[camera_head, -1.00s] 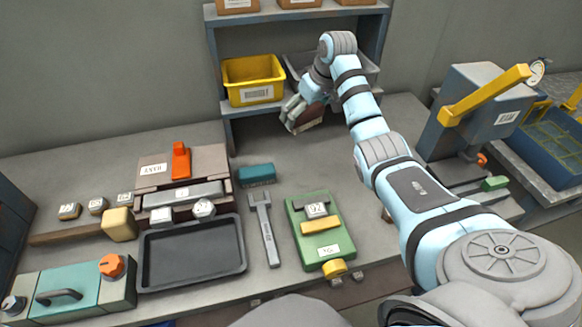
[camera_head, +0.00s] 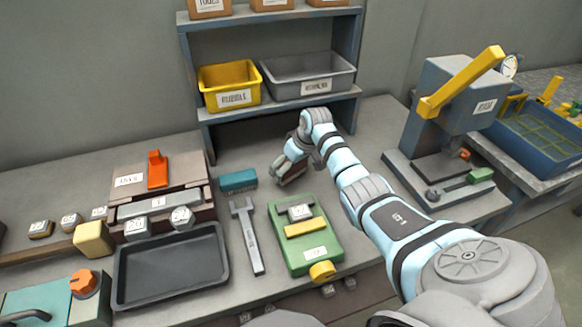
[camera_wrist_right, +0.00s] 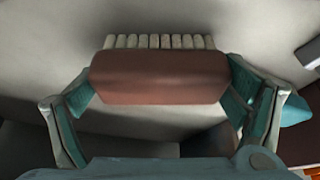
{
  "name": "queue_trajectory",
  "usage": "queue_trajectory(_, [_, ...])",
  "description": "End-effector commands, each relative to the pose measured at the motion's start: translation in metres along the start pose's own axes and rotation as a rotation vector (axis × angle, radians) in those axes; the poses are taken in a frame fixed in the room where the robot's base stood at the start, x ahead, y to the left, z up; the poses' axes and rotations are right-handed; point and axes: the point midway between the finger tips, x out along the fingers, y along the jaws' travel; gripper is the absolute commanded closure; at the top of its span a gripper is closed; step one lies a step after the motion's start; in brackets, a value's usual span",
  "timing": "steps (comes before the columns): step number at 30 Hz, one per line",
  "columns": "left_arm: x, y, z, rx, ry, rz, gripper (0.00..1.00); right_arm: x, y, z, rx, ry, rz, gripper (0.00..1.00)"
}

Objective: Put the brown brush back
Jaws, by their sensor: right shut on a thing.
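The brown brush (camera_wrist_right: 160,78) is held between the two fingers of my right gripper (camera_wrist_right: 160,95) in the right wrist view, its pale bristles on the far side. In the head view the right gripper (camera_head: 284,172) is low near the bench top, below the shelf and just right of the teal brush (camera_head: 238,181). The brown brush (camera_head: 290,177) shows there only partly, mostly hidden by the gripper. I cannot tell whether it touches the bench. My left gripper is not in view.
A wrench (camera_head: 248,236) and a green fixture (camera_head: 305,240) lie in front of the gripper. The shelf above holds a yellow bin (camera_head: 230,98) and a grey bin (camera_head: 309,86). A black tray (camera_head: 170,268) is at left, a press (camera_head: 455,110) at right.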

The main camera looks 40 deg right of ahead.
Motion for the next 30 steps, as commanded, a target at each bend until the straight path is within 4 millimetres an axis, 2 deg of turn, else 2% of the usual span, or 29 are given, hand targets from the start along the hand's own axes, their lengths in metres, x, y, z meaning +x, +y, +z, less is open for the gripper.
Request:
queue_trajectory(5, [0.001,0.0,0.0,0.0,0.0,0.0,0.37,0.002,0.0,0.001,0.0,0.0,0.0,0.39])
queue_trajectory(6, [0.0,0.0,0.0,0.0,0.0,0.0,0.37,0.002,0.0,0.001,0.0,0.0,0.0,0.04])
queue_trajectory(7, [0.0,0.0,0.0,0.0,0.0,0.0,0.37,0.002,0.0,0.001,0.0,0.0,0.0,0.0])
queue_trajectory(20, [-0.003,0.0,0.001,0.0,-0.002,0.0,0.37,-0.004,0.001,-0.001,0.001,0.0,0.001,0.0])
queue_trajectory(23, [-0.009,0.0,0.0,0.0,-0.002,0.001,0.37,-0.019,0.002,-0.002,0.0,0.001,0.003,0.0])
queue_trajectory(26, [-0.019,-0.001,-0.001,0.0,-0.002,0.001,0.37,-0.042,0.002,-0.002,-0.002,0.002,0.004,0.0])
queue_trajectory(30, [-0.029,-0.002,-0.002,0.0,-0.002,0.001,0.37,-0.081,0.002,-0.003,-0.001,0.002,0.003,0.0])
